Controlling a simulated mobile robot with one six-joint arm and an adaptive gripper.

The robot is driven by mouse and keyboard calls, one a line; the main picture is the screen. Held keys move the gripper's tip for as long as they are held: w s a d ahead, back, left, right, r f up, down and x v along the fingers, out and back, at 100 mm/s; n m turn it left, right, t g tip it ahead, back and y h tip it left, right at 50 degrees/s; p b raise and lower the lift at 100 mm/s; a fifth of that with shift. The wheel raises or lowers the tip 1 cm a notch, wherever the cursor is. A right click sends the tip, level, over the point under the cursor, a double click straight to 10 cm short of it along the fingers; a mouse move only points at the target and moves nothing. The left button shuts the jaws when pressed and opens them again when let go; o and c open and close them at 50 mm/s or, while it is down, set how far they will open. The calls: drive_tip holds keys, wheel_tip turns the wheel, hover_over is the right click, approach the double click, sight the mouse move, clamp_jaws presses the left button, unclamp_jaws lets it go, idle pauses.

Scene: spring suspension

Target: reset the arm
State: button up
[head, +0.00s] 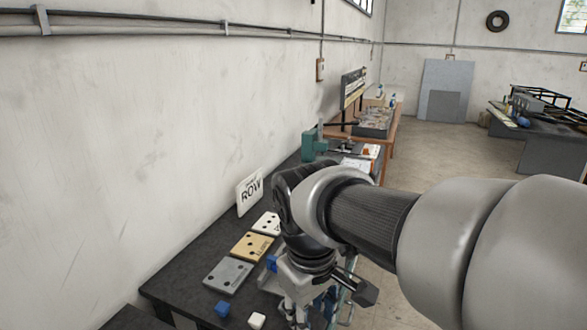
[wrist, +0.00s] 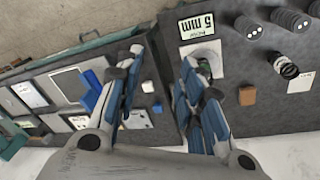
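My gripper (head: 305,303) hangs below my bent arm over the dark bench in the head view, partly cut off by the bottom edge. In the wrist view its two blue-padded fingers (wrist: 162,62) stand apart, with nothing seen between them. Past the gap, the edges of two dark work surfaces show.
The bench holds grey (head: 228,275), tan (head: 252,246) and white (head: 266,223) plates, a "ROW" sign (head: 250,190) and a blue cube (head: 222,309). The wall is left; open floor lies right.

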drive_tip(key=s+d+f+m+t+b, duration=0.1)
drive_tip(key=s+d+f+m+t, duration=0.1)
drive_tip(key=s+d+m, duration=0.5)
drive_tip(key=s+d+f, duration=0.1)
drive_tip(key=s+d, duration=0.3)
drive_tip(key=s, duration=0.3)
drive_tip(key=shift+m+t, duration=0.3)
drive_tip(key=shift+t, duration=0.1)
drive_tip(key=shift+s+f, duration=0.1)
idle(1.0)
